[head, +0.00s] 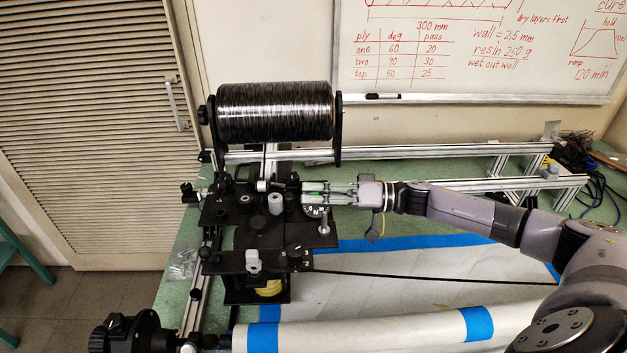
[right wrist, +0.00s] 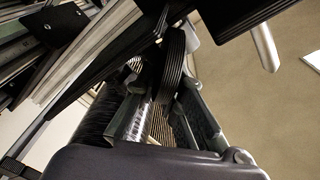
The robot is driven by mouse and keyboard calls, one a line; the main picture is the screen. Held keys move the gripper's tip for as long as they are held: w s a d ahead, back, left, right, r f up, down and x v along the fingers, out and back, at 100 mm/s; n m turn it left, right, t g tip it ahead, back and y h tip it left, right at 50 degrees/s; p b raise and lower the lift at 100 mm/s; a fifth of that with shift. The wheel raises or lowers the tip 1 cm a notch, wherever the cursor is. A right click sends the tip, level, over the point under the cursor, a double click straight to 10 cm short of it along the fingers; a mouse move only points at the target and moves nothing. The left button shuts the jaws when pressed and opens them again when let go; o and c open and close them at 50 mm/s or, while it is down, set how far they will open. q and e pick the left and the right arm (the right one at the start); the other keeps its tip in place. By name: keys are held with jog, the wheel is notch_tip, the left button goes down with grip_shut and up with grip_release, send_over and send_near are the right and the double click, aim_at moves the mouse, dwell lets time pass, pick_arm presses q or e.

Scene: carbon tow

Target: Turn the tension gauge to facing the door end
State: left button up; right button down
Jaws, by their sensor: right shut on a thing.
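The tension gauge (head: 315,212) is on the black tensioner plate, below the carbon spool. Part of its pale dial with dark marks shows just below my right gripper (head: 307,195); the rest is hidden behind the fingers. My right gripper reaches in from the right and is shut on the gauge. In the right wrist view a dark ribbed finger (right wrist: 171,66) shows, but the gauge cannot be made out there. The door (head: 90,130), louvred and beige, is at the left. My left gripper is not in view.
The carbon spool (head: 275,112) stands close above the gripper. Black brackets and guide posts (head: 275,203) crowd its left. A dark tow (head: 430,278) runs right, above a white tube with blue tape (head: 375,332). Cables (head: 590,160) lie at the far right.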

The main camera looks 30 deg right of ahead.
jog(key=m+t+h+p, duration=0.2)
jog(key=h+p, duration=0.1)
jog(key=p, duration=0.1)
jog(key=m+t+h+p, duration=0.2)
jog(key=m+h+p, duration=0.1)
jog(key=p, duration=0.1)
jog(key=d+m+t+h+p, duration=0.1)
jog(key=m+t+h+p, duration=0.1)
jog(key=t+h+p, duration=0.1)
jog(key=shift+s+m+p, duration=0.3)
jog(key=shift+s+p, duration=0.1)
jog(key=shift+p, duration=0.2)
jog(key=shift+s+f+m+t+h+p, duration=0.1)
jog(key=shift+f+m+t+h+p, duration=0.1)
jog(key=shift+m+h+p, duration=0.35)
jog(key=shift+s+f+m+t+h+p, duration=0.15)
jog(key=shift+m+h+p, duration=0.3)
jog(key=shift+h, duration=0.3)
jog(key=shift+w, duration=0.1)
jog(key=c, duration=1.7)
grip_release()
jog(key=shift+w+d, duration=0.1)
jog(key=shift+d, duration=0.05)
jog(key=shift+o, duration=0.8)
jog(key=shift+r, duration=0.15)
jog(key=s+d, duration=0.1)
jog(key=s, duration=0.6)
jog(key=shift+s, duration=0.2)
jog(key=shift+w+d, duration=0.1)
jog(key=shift+d, duration=0.1)
